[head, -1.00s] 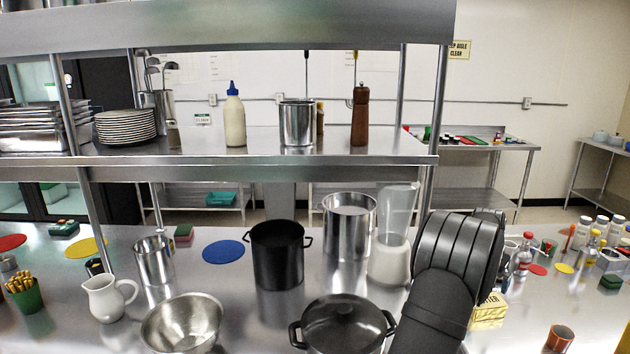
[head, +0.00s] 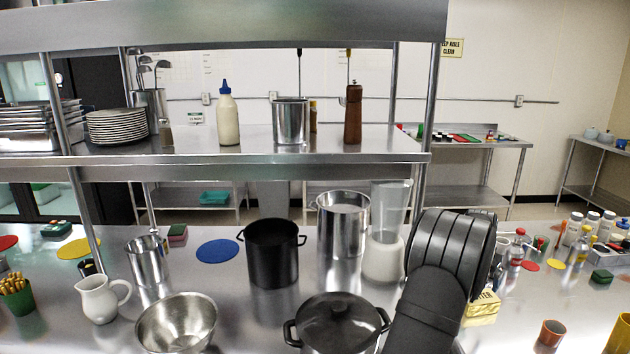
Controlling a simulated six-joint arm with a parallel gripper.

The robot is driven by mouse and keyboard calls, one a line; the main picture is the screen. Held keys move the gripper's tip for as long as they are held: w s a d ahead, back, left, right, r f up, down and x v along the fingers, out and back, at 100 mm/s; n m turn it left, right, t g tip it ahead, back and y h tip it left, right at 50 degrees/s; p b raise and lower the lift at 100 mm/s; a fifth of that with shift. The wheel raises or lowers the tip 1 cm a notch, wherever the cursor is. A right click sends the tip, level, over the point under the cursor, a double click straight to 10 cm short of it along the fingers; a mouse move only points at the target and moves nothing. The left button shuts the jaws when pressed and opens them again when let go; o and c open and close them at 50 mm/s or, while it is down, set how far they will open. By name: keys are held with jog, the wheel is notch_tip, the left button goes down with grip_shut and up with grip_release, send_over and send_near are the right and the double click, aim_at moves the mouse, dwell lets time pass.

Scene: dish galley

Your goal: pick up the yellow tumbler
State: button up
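A yellow tumbler (head: 619,335) stands on the steel counter at the lower right edge of the head view. It is partly cut off by the frame. A smaller orange-brown cup (head: 552,334) stands to its left, apart from it. My dark arm rises from the bottom, right of the middle, well left of the tumbler. My gripper does not show in this view.
A black pan (head: 338,325), a white blender (head: 385,255) and a yellow box (head: 483,306) stand near my arm. Bottles and shakers (head: 590,228) stand behind the tumbler. A steel shelf (head: 250,150) spans the left and middle. Counter between box and orange-brown cup is clear.

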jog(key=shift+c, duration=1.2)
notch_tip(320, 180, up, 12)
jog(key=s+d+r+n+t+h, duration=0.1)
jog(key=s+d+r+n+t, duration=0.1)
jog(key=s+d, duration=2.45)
send_near(626, 334)
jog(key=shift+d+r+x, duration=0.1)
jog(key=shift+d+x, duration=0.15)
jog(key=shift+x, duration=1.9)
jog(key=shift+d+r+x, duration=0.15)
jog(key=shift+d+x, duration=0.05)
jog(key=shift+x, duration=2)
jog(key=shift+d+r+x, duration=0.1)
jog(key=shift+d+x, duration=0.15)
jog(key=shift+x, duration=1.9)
